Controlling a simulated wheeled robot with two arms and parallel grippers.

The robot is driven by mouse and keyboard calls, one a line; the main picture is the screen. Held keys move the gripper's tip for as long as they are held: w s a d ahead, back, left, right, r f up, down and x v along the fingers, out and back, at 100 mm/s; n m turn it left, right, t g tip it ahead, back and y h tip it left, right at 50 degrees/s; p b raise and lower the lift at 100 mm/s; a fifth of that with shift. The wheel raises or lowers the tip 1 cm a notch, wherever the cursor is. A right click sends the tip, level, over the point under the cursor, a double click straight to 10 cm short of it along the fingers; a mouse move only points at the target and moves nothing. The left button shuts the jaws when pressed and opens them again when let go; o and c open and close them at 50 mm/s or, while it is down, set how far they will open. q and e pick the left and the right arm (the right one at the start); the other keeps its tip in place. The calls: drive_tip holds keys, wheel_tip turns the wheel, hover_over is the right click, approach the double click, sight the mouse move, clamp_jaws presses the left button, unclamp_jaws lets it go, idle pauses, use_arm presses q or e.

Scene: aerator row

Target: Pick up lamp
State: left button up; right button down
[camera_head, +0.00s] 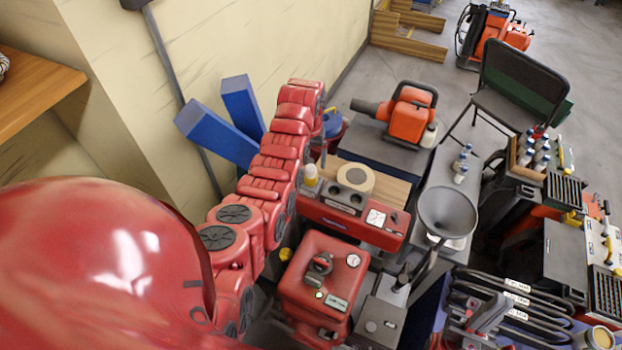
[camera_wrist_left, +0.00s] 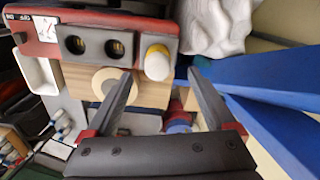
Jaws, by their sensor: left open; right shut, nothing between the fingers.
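The likely lamp (camera_head: 447,212) is a grey round shade, open side up, on a thin arm right of centre in the head view; I do not make it out in the left wrist view. My left gripper is open with nothing between its fingers; its two dark fingers show in the left wrist view (camera_wrist_left: 160,85). In the head view it is mostly hidden, with one finger (camera_head: 323,155) partly showing left of and apart from the lamp. My right gripper (camera_head: 490,318) is shut and empty, low in the head view, below the lamp.
A red machine (camera_head: 322,285) stands in front. Blue beams (camera_head: 242,105) lean at the wall. A black chair (camera_head: 510,85) stands behind the lamp.

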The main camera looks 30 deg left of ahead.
sight(310, 167)
use_arm(q)
drive_tip(key=shift+f, duration=1.5)
drive_tip(key=f, duration=0.3)
drive_tip(key=shift+d+f, duration=0.2)
drive_tip(key=shift+f, duration=0.65)
clamp_jaws()
drive_tip(key=shift+r, duration=0.1)
